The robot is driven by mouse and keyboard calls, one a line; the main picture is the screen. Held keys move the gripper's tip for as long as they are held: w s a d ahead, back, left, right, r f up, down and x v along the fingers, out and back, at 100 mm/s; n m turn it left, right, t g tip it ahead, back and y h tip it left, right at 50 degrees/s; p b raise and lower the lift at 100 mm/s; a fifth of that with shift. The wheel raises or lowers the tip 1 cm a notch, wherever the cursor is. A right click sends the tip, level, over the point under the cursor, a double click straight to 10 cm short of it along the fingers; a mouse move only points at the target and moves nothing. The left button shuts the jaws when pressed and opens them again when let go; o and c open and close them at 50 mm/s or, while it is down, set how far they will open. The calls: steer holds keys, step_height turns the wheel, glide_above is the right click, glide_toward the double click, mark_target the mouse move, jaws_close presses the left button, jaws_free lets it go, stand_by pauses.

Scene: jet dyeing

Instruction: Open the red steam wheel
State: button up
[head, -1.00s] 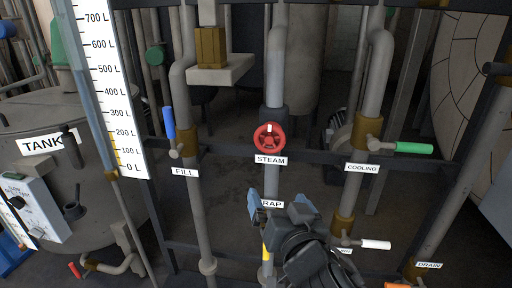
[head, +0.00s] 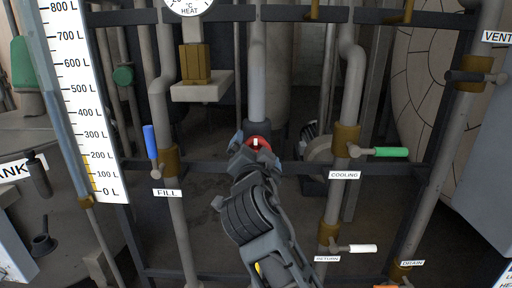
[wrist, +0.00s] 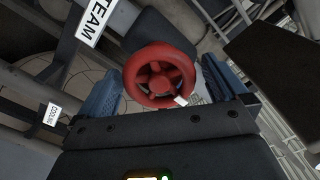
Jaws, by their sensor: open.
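The red steam wheel (head: 259,142) sits on the grey vertical steam pipe in the middle of the head view, partly hidden behind my gripper (head: 256,145). In the wrist view the red wheel (wrist: 159,75) is a spoked ring with a white mark at its lower right rim. My gripper (wrist: 160,90) is open, with one blue finger on each side of the wheel. A gap shows on the left; the right finger is close to the rim, and I cannot tell whether it touches. The STEAM label (wrist: 97,20) shows beside the wheel.
A blue-handled FILL valve (head: 151,143) stands to the left and a green-handled COOLING valve (head: 378,152) to the right. A white-handled RETURN valve (head: 350,249) is lower right. A dark horizontal rail crosses behind the wheel.

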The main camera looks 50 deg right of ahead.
steer(key=shift+w+d, duration=0.4)
steer(key=shift+d, duration=0.15)
steer(key=c, duration=0.9)
